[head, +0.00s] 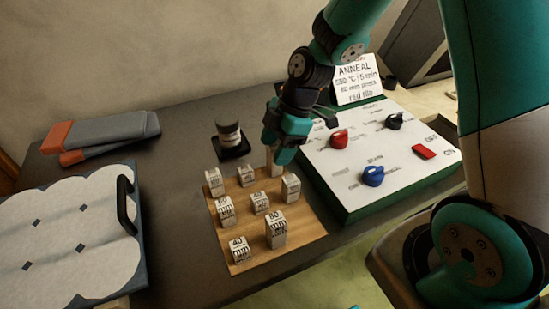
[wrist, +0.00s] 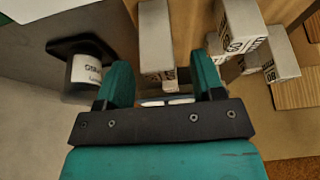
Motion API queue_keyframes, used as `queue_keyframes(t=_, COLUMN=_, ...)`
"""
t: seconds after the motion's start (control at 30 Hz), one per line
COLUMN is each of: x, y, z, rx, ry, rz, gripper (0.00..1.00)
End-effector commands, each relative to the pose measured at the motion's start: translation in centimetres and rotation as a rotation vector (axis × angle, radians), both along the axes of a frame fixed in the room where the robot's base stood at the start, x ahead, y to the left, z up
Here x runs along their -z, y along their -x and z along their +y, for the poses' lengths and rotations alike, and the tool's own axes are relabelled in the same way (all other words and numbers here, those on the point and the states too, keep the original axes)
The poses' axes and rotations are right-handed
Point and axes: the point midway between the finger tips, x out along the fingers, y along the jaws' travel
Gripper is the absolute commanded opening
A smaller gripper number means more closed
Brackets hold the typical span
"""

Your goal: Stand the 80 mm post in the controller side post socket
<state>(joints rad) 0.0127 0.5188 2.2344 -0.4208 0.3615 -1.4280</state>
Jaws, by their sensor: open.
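My gripper (head: 281,150) is open above the back right part of a wooden board (head: 232,262). A pale post (head: 271,160) stands at the gripper, partly hidden by it. In the wrist view a pale post (wrist: 157,40) lies between the lines of the two open fingers (wrist: 163,85), and its label is mostly hidden. Several more labelled posts stand on the board, among them a tall front post (head: 276,231) whose number I cannot read surely. The controller (head: 345,180) is a white-topped green box to the right. I cannot make out its side post socket.
A dark-capped jar (head: 229,134) stands on a black base behind the board. A sign (head: 357,79) stands behind the controller, which carries red (head: 339,138), blue (head: 373,176) and black (head: 394,121) knobs. A white panel with a black handle (head: 126,204) lies left.

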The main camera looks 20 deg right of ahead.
Motion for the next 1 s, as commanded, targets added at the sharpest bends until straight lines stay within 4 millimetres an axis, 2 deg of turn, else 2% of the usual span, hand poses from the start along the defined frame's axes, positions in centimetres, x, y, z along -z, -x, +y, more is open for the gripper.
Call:
queue_keyframes(t=0.2, x=2.8, y=0.0, z=1.0, rx=-0.001, ry=-0.001, rz=0.003, gripper=0.62)
queue_keyframes(t=0.47, x=3.2, y=-0.1, z=1.1, rx=0.001, ry=-0.001, rz=0.001, gripper=0.62)
queue_keyframes(t=0.57, x=3.2, y=-0.1, z=1.2, rx=0.001, ry=-0.001, rz=0.001, gripper=0.43)
queue_keyframes(t=0.73, x=3.1, y=-0.1, z=1.1, rx=0.001, ry=-0.001, rz=0.001, gripper=0.05)
queue_keyframes(t=1.0, x=3.0, y=-0.1, z=1.1, rx=0.0, ry=-0.001, rz=0.0, gripper=0.05)
